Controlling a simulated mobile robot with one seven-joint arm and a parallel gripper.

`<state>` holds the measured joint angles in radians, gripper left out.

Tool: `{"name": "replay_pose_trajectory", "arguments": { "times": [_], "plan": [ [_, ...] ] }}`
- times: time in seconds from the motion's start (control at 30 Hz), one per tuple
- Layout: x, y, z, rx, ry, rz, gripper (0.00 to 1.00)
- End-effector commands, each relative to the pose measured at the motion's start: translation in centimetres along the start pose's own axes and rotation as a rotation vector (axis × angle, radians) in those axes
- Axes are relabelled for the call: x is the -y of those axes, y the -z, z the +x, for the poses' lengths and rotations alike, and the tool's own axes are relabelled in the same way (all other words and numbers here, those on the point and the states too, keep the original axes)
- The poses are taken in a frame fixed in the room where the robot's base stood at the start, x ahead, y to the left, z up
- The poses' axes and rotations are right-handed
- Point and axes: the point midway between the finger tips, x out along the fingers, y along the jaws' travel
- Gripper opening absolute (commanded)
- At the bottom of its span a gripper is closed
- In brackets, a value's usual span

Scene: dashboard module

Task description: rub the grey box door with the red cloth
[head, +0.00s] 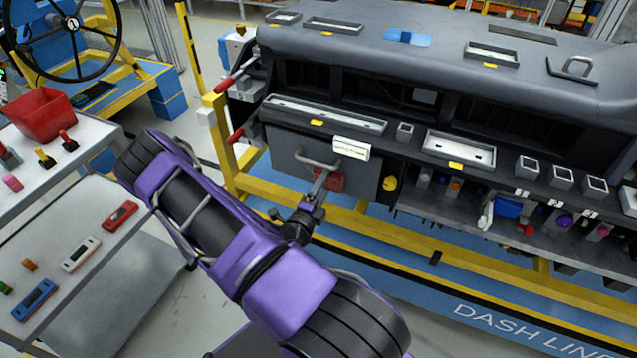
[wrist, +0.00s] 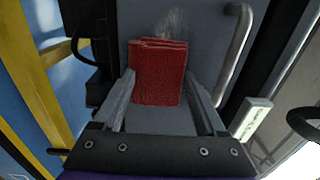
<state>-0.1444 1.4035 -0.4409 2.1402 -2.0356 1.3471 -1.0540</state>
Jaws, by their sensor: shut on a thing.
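The grey box door (head: 283,158) is the flat panel at the lower left of the dashboard, with a bar handle (head: 317,160) near its top. In the wrist view the door (wrist: 205,22) fills the middle, with the handle (wrist: 236,55) on the right and a pale smudge above the cloth. The folded red cloth (wrist: 158,72) is between the fingers of my gripper (wrist: 160,92), which is shut on it. The cloth (head: 331,181) is at the door's lower right part in the head view. It is against or very close to the door; I cannot tell which.
A yellow frame (head: 440,246) runs below the dashboard. A cart (head: 85,255) with a red bin (head: 42,116) and small items stands at left.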

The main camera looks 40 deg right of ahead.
Motion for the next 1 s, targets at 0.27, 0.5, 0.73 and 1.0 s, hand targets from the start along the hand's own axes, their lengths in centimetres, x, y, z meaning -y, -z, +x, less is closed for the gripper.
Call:
{"name": "replay_pose_trajectory", "arguments": {
  "times": [0.27,0.5,0.73,1.0],
  "plan": [
    [0.0,2.4,-0.1,-0.001,0.001,-0.004,0.29],
    [0.1,2.6,0.2,0.001,0.002,-0.002,0.29],
    [0.1,1.5,0.2,0.004,0.003,0.002,0.29],
    [0.1,-0.8,0.1,0.003,0.004,0.003,0.29]
  ]
}}
